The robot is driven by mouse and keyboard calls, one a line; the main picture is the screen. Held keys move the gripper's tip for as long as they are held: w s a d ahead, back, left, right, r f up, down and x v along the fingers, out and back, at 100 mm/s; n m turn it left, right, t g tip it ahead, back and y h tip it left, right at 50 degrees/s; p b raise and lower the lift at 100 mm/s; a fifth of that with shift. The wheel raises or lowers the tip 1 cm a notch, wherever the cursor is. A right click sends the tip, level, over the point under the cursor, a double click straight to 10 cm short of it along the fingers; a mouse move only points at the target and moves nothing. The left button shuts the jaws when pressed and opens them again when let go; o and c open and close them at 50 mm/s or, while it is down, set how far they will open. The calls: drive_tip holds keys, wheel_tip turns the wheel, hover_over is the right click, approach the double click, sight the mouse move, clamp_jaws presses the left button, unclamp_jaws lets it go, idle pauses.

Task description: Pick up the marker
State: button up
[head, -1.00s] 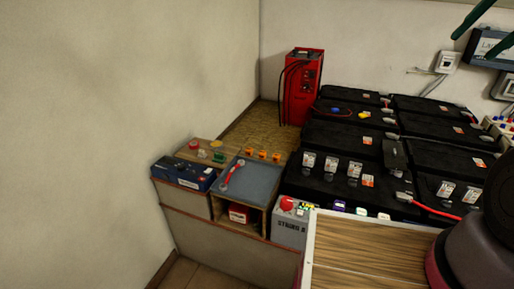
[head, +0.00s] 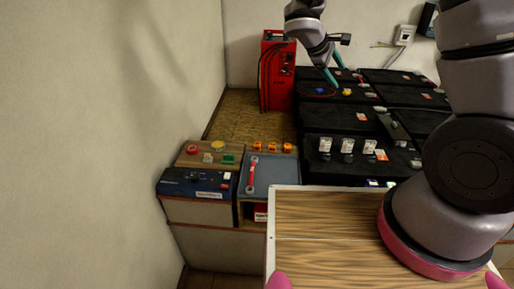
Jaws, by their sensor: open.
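I cannot make out a marker for certain in the head view; the small items on the far batteries are too small to tell. My gripper (head: 336,76) hangs at the top middle, its two teal fingers apart and pointing down over the far row of black batteries (head: 340,119). It looks empty. A small blue item (head: 319,91) and a small yellow item (head: 347,92) lie on a black battery just below the fingers. My arm hides part of the batteries on the right.
A red charger box (head: 277,72) stands left of the batteries. A blue box (head: 196,183), a grey tray (head: 274,172) with a red-handled tool (head: 252,175) and a board with coloured buttons (head: 208,153) are at lower left. A wall stands on the left.

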drive_tip(key=w+a+f+n+t, duration=0.45)
drive_tip(key=a+f+n, duration=0.4)
drive_tip(key=f, duration=0.25)
drive_tip(key=n+t+y, duration=0.5)
drive_tip(key=n+y, duration=0.2)
drive_tip(key=n, duration=0.9)
approach(257, 144)
drive_tip(key=x, duration=0.3)
drive_tip(key=shift+w+d+r+g, duration=0.1)
drive_tip(key=shift+d+r+g, duration=0.1)
drive_tip(key=shift+d+g, duration=0.05)
drive_tip(key=shift+a+x, duration=0.15)
drive_tip(key=shift+x, duration=1.3)
drive_tip(key=shift+a+x, duration=0.15)
drive_tip(key=shift+x, duration=1.3)
drive_tip(key=shift+f, duration=0.1)
clamp_jaws()
